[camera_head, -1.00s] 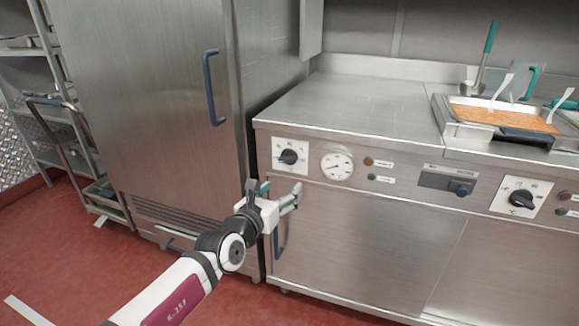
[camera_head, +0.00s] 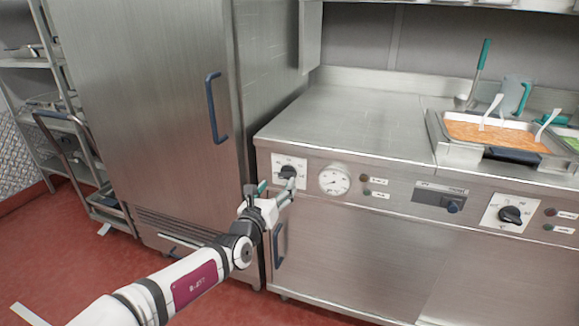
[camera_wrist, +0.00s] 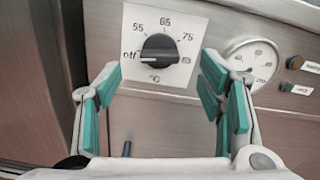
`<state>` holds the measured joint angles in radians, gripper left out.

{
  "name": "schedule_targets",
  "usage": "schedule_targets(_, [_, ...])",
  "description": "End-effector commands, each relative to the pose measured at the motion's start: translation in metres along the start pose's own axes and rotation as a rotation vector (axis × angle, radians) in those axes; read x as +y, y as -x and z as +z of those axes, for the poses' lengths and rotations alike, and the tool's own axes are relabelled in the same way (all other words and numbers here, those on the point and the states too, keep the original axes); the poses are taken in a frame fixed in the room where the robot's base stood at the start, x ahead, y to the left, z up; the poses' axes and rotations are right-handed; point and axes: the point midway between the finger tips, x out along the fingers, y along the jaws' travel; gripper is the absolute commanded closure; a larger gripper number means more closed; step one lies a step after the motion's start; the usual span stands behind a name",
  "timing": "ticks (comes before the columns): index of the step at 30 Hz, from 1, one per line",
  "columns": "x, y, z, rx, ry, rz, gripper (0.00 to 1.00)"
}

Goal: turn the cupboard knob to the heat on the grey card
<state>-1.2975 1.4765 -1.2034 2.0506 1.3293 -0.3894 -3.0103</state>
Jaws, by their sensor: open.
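The left black knob (camera_head: 288,172) sits on a white dial plate on the steel counter front, above the cupboard door. In the wrist view the knob (camera_wrist: 160,50) has its bar lying level, with one end beside "Off"; the plate (camera_wrist: 135,20) also reads 55, 65, 75 and a partly covered mark at right. My gripper (camera_head: 277,189) is open and empty just in front of and below the knob. In the wrist view its teal-padded fingers (camera_wrist: 160,80) stand apart, either side of the knob and short of it. I cannot make out a grey card.
A round gauge (camera_head: 334,180) is close right of the knob. A second dial knob (camera_head: 510,214) is farther right. A blue cupboard handle (camera_head: 279,245) is below my gripper. A tall steel cabinet (camera_head: 150,120) stands at left. A food tray (camera_head: 490,158) is on the counter.

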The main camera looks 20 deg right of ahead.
Motion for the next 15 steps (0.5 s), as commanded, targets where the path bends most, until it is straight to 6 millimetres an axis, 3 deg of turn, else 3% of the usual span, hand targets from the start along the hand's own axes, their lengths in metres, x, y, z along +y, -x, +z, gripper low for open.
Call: schedule_targets(15, [0.000,-0.055,-0.001,0.002,0.000,0.001,0.38])
